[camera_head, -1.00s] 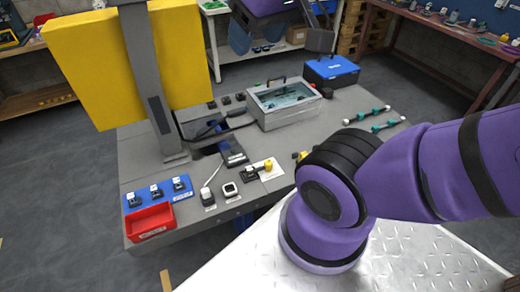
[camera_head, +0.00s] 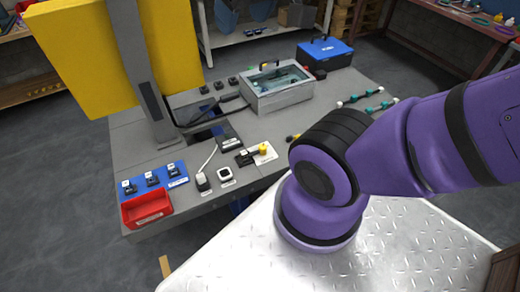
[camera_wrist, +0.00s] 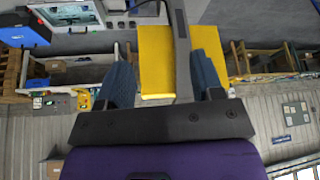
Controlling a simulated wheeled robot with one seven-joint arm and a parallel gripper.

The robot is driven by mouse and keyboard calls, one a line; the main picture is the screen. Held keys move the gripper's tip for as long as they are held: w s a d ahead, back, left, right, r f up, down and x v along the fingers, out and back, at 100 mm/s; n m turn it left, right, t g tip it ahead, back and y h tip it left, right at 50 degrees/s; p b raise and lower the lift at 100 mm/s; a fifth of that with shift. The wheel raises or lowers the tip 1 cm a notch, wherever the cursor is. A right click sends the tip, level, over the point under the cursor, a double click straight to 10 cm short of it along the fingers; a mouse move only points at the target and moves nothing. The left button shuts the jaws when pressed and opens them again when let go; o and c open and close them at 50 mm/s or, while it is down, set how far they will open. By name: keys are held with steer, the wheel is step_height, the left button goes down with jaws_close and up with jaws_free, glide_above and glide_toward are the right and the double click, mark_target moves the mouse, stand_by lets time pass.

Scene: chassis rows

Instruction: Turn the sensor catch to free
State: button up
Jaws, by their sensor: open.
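My gripper (camera_wrist: 163,78) is open, its two dark blue fingers apart with nothing held between them. It shows only in the wrist view; in the head view only my purple arm shows at the right. Which of these bears the sensor catch is too small to tell. My gripper is apart from them all.
A blue board (camera_head: 155,179) with three small devices and a red bin (camera_head: 147,207) are at the bench's left corner. A grey post (camera_head: 137,75) with a yellow panel (camera_head: 75,60) rises above the bench. A clear-lidded case (camera_head: 277,96) and blue box (camera_head: 325,52) stand behind.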

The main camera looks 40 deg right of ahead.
steer(key=w+d+f+m+g, duration=0.1)
steer(key=w+d+f+m, duration=0.25)
steer(key=w, duration=0.25)
steer(key=w+d+f+m+g, duration=0.1)
steer(key=w+d+f+m, duration=0.1)
steer(key=w+f, duration=0.4)
steer(key=m+g, duration=0.3)
steer(key=m, duration=1)
glide_above(263, 146)
step_height(263, 146, down, 41)
steer(key=shift+a+f, duration=0.1)
steer(key=shift+f, duration=5.8)
steer(key=c, duration=0.9)
